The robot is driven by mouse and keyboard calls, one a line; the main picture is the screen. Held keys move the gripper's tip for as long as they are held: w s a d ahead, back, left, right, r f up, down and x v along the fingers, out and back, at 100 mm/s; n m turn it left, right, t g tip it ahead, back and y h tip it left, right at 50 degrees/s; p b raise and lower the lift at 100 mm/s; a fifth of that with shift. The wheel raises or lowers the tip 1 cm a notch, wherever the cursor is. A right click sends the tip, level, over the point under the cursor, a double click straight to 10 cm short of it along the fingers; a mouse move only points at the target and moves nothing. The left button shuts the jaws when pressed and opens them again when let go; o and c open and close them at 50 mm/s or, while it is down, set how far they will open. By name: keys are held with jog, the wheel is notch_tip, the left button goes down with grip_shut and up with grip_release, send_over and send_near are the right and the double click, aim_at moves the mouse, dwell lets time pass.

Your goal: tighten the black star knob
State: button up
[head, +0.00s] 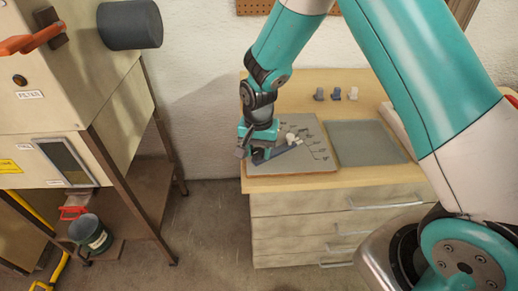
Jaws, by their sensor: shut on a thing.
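My gripper (256,154) is low over the left part of a grey board (290,161) on the wooden bench. Its jaws are shut at the left end of a dark blue-grey lath (280,151), which slants up to the right from the fingertips. The contact itself is small and partly hidden by the gripper. A pale lobed piece (292,138) is just behind the lath. Several small dark pegs (318,148) stand on the board to its right. I cannot make out a black star knob on the board.
A flat grey mat (365,142) lies to the right of the board, and several small blocks (336,94) stand behind it. The bench has drawers (330,225) with handles. A cream machine (55,110) on a brown frame stands at the left, with open floor between.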

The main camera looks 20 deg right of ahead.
aim_at(259, 152)
jog(key=o, duration=0.9)
notch_tip(259, 152, up, 18)
jog(key=shift+f+b, duration=0.25)
jog(key=shift+b, duration=0.55)
jog(key=s+a+r+n+y, duration=0.1)
jog(key=s+n, duration=0.3)
jog(key=s, duration=0.4)
jog(key=s+a+r+n+y, duration=0.1)
jog(key=s+a+r+n, duration=0.1)
jog(key=s+n, duration=0.3)
jog(key=s+a+r+n+y, duration=0.1)
jog(key=s+n, duration=0.3)
jog(key=s, duration=0.7)
jog(key=shift+s+a+r+n+y, duration=0.25)
jog(key=shift+s+a+n+y, duration=0.1)
jog(key=shift+y, duration=0.25)
